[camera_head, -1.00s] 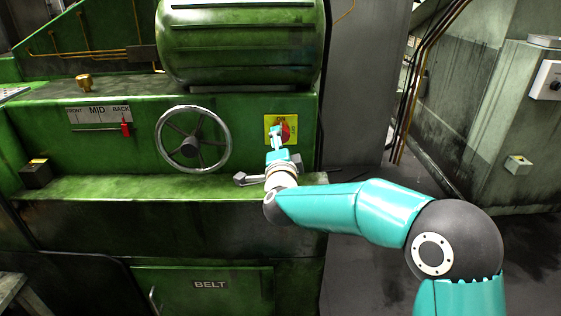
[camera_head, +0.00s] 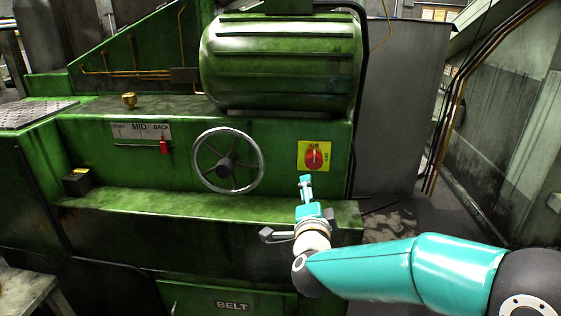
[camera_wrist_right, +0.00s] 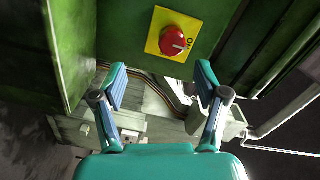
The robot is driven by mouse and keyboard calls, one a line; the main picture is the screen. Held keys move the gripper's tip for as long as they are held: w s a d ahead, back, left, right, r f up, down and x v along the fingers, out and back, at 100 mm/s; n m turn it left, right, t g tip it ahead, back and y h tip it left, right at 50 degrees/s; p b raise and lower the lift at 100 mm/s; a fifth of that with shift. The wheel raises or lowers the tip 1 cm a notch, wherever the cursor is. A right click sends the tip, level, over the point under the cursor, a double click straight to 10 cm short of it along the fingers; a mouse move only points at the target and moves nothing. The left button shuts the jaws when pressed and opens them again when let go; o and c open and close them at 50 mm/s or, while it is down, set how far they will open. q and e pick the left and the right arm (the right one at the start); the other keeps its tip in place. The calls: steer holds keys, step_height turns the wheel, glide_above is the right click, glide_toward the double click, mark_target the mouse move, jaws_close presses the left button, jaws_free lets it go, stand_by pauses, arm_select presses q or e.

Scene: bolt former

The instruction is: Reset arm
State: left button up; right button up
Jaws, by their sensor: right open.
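My right arm reaches in from the right in the head view, bent toward the green machine. My right gripper (camera_head: 306,186) is in front of the machine, below the red rotary switch (camera_head: 314,157) on its yellow plate. In the right wrist view the right gripper (camera_wrist_right: 160,90) is open and empty, its two fingers spread wide. The red switch (camera_wrist_right: 173,42) shows beyond the fingertips there, apart from them. My left gripper is not in view.
The green machine has a handwheel (camera_head: 230,160), a red slider (camera_head: 164,147) under the FRONT/MID/BACK scale, a ledge (camera_head: 160,207) and a large drum (camera_head: 280,62) above. Floor to the right of the machine is partly free.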

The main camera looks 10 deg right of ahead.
steer(key=s+a+f+n+g+y+p, duration=0.1)
steer(key=s+f+n+g+y+p, duration=0.3)
steer(key=f, duration=0.8)
steer(key=s+a+f+n+g+y+p, duration=0.1)
steer(key=s+a+f+n+g+p, duration=0.25)
steer(key=f, duration=0.85)
steer(key=s+f+n+g+y+p, duration=0.1)
steer(key=s+f+n+g, duration=0.2)
steer(key=s, duration=0.9)
steer(key=s+f+n+g+y+p, duration=0.2)
steer(key=s+f+n+g, duration=0.2)
steer(key=s, duration=0.9)
step_height(320, 180, down, 2)
steer(key=shift+s+a+f+g+p, duration=0.25)
steer(key=shift+a+g, duration=0.2)
steer(key=shift+g, duration=0.4)
steer(key=shift+n, duration=0.25)
